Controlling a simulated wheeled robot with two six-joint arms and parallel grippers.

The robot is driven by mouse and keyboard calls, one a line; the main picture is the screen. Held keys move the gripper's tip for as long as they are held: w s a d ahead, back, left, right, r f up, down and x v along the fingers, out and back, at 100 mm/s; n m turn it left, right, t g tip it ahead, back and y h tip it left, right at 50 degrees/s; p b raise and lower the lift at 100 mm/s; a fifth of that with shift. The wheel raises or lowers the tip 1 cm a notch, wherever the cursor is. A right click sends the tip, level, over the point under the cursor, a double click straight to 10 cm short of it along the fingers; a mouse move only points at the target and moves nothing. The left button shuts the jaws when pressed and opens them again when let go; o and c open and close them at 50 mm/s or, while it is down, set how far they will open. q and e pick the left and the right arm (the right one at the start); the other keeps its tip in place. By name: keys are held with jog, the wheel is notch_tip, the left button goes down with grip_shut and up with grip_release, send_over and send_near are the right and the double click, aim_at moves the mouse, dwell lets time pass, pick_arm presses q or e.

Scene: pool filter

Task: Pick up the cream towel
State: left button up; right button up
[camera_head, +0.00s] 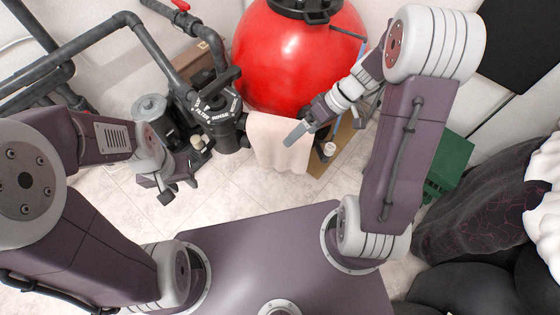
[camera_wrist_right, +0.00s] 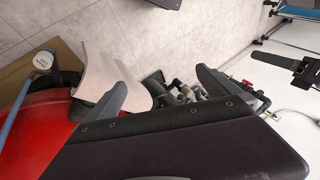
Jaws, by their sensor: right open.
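The cream towel (camera_head: 280,145) hangs below the front of the red tank, beside the black valve. In the right wrist view the towel (camera_wrist_right: 98,68) is a pale, curved sheet at the left. My right gripper (camera_wrist_right: 160,78) is open, with its two dark fingers wide apart. In that view one finger overlaps the towel and the other is well to its right. I cannot tell whether they touch. In the head view a finger of the right gripper shows at the towel's right edge. My left gripper (camera_head: 178,190) hangs over the floor at the left, empty, with fingers apart.
The red tank (camera_head: 290,60) stands behind the towel. The black valve (camera_head: 218,110), pump (camera_head: 150,108) and grey pipes crowd the left. A cardboard piece (camera_head: 338,145) and a green box (camera_head: 450,165) are at the right. Tiled floor (camera_head: 235,195) is clear in front.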

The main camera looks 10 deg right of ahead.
jog(key=w+d+f+n+t+y+b, duration=0.25)
jog(key=w+f+b, duration=0.45)
jog(key=f, duration=0.4)
jog(key=n+t+y+b, duration=0.2)
jog(key=n+t+b, duration=0.1)
jog(key=b, duration=0.4)
send_near(287, 124)
jog(key=shift+s+a+f, duration=0.1)
jog(key=shift+a+f, duration=0.4)
jog(key=shift+f, duration=0.4)
jog(key=shift+w+d+r+n+t, duration=0.1)
jog(key=shift+w+d+n+t, duration=0.15)
jog(key=shift+t, duration=0.1)
jog(key=shift+r, duration=0.1)
jog(key=b+x, duration=0.1)
jog(key=x, duration=0.3)
jog(key=shift+a+b, duration=0.15)
jog(key=shift+b, duration=0.2)
jog(key=b+x, duration=0.2)
jog(key=x, duration=0.2)
jog(key=shift+s+a, duration=0.15)
jog(key=shift+a, duration=0.05)
jog(key=shift+a+b, duration=0.25)
jog(key=shift+b, duration=0.05)
pick_arm(q)
notch_tip(287, 124, down, 23)
jog(key=shift+d+r, duration=0.15)
jog(key=shift+r, duration=0.05)
pick_arm(e)
jog(key=shift+w, duration=0.25)
